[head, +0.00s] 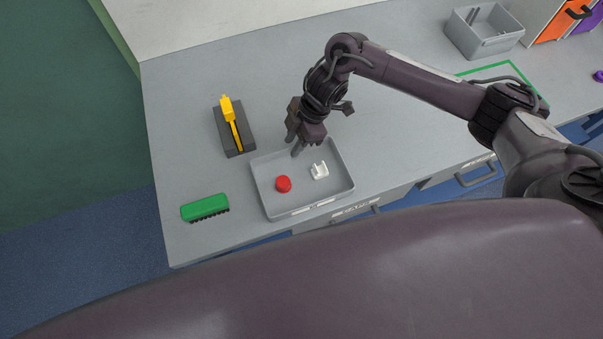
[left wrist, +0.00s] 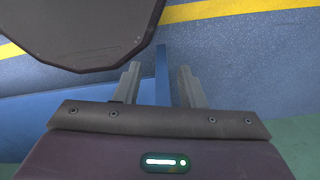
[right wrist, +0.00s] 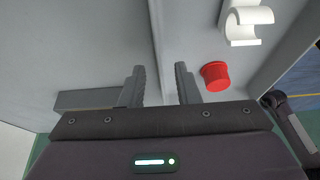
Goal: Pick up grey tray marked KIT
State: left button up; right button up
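The grey tray (head: 268,203) sits on the bench, with a small white label on its front wall, too small to read. In it lie a red cap (head: 283,184) and a white clip (head: 319,171); both also show in the right wrist view, the red cap (right wrist: 215,76) and the white clip (right wrist: 245,22). My right gripper (head: 293,147) is at the tray's back wall, pointing down. In the right wrist view my fingers (right wrist: 159,70) are apart, with the wall's rim lined up between them; contact cannot be told. My left gripper (left wrist: 157,75) is open and empty, above the floor.
A dark block with a yellow tool (head: 233,125) stands behind the tray to the left. A green brush (head: 205,207) lies to its left. A grey bin (head: 484,32) and a green outlined area (head: 510,65) are at the far right. The bench behind the tray is clear.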

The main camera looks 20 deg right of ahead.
jog(key=shift+x, duration=1.35)
grip_shut()
